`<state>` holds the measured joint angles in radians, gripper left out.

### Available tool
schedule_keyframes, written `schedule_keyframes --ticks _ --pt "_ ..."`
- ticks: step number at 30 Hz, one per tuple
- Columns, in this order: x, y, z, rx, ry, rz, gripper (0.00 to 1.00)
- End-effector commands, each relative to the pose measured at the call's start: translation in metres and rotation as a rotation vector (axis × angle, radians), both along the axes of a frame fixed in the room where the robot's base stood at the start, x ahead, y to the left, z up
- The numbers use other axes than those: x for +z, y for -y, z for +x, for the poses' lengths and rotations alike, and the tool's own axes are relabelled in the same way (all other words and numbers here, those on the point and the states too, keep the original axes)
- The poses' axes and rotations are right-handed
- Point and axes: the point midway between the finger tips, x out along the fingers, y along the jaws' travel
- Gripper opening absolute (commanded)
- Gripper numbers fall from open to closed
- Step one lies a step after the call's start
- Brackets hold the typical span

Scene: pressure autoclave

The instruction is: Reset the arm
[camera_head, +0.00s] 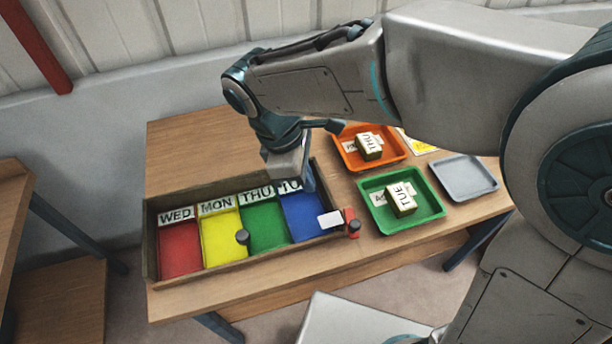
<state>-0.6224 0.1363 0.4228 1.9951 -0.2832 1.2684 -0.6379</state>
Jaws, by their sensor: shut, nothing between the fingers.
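My arm reaches in from the right, and my gripper (298,172) hangs over the back right part of a wooden box with compartments (152,250). The gripper looks shut and empty; its fingertips are partly hidden by its own body. The box has a red compartment (180,247) labelled WED, a yellow one (220,245) labelled MON, a green one (264,227) labelled THU and a blue one (302,215) whose label is partly hidden by the gripper.
An orange tray (349,158) holds a THU block (369,147). A green tray (425,212) holds a TUE block (400,199). A grey tray (464,177) is empty. A white card (330,220) shows at the blue compartment. The table's (180,148) back left is clear.

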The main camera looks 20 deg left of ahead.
Motion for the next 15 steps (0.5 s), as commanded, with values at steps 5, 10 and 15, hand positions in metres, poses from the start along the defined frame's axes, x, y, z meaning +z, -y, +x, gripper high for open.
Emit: schedule_keyframes --ticks 5,10,15 --pt "-0.0001 -0.0001 0.0 0.0 0.0 0.0 0.0" --pt "-0.0003 0.0 0.0 0.0 0.0 0.0 0.0" --pt "0.0012 0.0064 0.0033 -0.033 0.009 0.008 0.0"
